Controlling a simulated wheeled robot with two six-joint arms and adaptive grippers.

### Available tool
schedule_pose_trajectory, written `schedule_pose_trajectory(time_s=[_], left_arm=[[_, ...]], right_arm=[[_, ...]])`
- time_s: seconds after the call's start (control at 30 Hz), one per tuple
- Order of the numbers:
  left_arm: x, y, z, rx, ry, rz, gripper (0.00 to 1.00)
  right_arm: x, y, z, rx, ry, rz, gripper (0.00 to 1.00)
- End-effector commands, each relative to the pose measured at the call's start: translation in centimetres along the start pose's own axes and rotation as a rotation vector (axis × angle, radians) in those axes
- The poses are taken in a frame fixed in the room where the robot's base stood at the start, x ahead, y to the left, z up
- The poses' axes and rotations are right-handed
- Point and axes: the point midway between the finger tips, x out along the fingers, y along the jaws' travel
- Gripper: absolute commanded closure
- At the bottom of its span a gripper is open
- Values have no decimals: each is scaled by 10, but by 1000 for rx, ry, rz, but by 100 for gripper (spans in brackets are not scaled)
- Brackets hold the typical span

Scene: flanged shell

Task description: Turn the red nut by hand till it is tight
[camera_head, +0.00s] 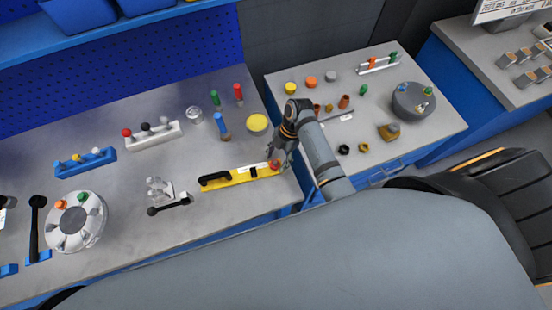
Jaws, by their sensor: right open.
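A yellow fixture (236,178) lies on the left grey bench, with a black handle at its left end and a white label on top. The red nut (275,164) shows as a small red part at the fixture's right end. My right gripper (271,152) is open just behind and above the red nut. I cannot tell whether its fingers touch the nut. My left gripper is not in view.
Behind the fixture stand a yellow disc (257,123) and a blue screwdriver (221,125). A white flanged shell (76,221) sits at the left. A second bench (425,128) on the right holds small coloured parts and a dark grey round part (412,100).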

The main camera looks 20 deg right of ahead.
Motion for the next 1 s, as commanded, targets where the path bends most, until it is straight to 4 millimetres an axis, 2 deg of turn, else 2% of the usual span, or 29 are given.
schedule_pose_trajectory(time_s=[0.13, 0.4, 0.8, 0.87, 1.0], left_arm=[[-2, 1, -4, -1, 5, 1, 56], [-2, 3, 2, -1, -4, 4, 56], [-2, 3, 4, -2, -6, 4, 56], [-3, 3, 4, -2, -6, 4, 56], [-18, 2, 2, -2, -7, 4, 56]], right_arm=[[11, 0, 0, 1, 1, -1, 45], [12, 0, 0, 1, 0, 0, 46], [12, 0, 0, 1, 0, 0, 99], [11, 0, 0, 4, 0, 1, 99], [8, -1, -2, 73, -1, 28, 99]])
